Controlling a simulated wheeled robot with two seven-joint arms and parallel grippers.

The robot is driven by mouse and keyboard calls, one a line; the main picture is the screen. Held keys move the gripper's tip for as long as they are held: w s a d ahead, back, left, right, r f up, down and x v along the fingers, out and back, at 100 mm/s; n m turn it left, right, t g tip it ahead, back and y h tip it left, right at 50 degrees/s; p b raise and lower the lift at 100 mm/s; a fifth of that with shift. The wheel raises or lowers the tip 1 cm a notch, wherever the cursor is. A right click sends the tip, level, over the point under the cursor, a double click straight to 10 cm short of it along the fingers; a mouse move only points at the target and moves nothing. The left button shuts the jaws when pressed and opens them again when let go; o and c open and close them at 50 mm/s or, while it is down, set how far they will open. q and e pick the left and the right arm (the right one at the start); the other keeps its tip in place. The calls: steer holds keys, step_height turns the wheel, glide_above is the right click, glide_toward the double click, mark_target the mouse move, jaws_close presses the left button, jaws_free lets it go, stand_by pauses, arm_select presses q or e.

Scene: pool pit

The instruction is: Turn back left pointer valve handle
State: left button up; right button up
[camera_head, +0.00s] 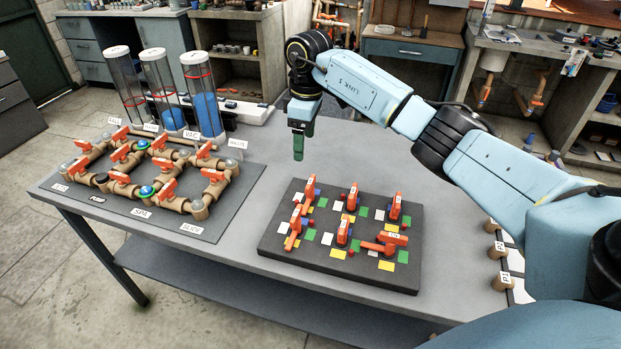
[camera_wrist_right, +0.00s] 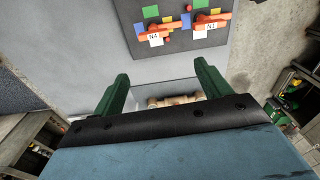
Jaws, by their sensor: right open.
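The pointer valve board is a dark panel (camera_head: 330,262) on the table, with two rows of orange pointer handles among coloured squares. The back left handle (camera_head: 310,189) stands near the panel's back left corner. My right gripper (camera_head: 298,145) points down, above the table behind and a little left of that handle, apart from it. In the wrist view my right gripper (camera_wrist_right: 162,88) is open with nothing between its fingers. Two handles labelled N4 (camera_wrist_right: 156,36) and N1 (camera_wrist_right: 211,25) lie beyond the fingers there; I cannot tell surely which is the back left one. My left gripper is out of view.
A pipe board with orange valves (camera_head: 148,172) lies on the table's left, with clear tubes (camera_head: 204,95) behind it. Other orange handles (camera_head: 343,230) stand close together on the panel. Bare grey tabletop (camera_head: 250,205) lies left of the panel. Benches (camera_head: 412,50) stand behind.

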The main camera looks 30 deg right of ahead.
mark_target(310, 181)
steer(key=shift+m+h, duration=0.3)
steer(key=f, duration=0.4)
steer(key=d+f, duration=0.1)
steer(key=f, duration=0.8)
steer(key=shift+s+d, duration=0.15)
steer(key=shift+r, duration=0.1)
steer(key=c, duration=1)
